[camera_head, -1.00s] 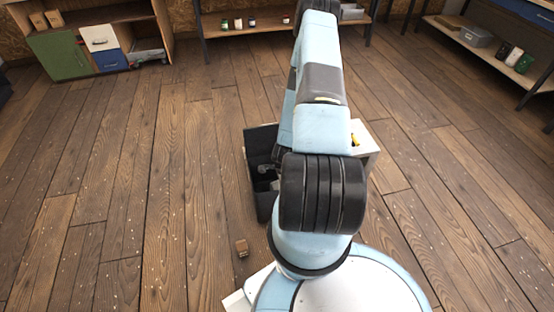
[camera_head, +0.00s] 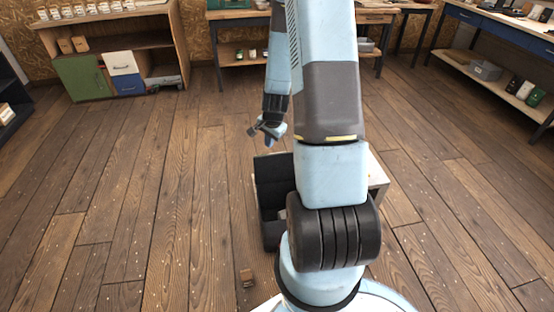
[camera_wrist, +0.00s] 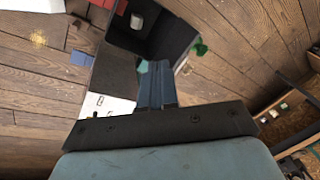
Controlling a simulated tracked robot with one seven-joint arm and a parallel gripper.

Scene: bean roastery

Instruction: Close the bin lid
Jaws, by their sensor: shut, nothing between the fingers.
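The bin (camera_head: 271,234) is a dark box on the floor in front of me, partly hidden behind my arm in the head view. Its lid seems to be the dark panel (camera_head: 273,178) standing up at its far side, so the bin looks open. In the wrist view the open black bin (camera_wrist: 152,42) shows a pale cylindrical item inside. My gripper (camera_head: 266,132) is shut and empty, above and beyond the panel's top edge in the head view. Its fingers (camera_wrist: 157,82) overlap the bin's near edge in the wrist view; I cannot tell whether they touch it.
A pale low surface (camera_head: 375,172) stands right of the bin, mostly behind my arm. A shelf unit with a green door (camera_head: 84,78) and workbenches (camera_head: 236,16) line the back. The floor at left is clear.

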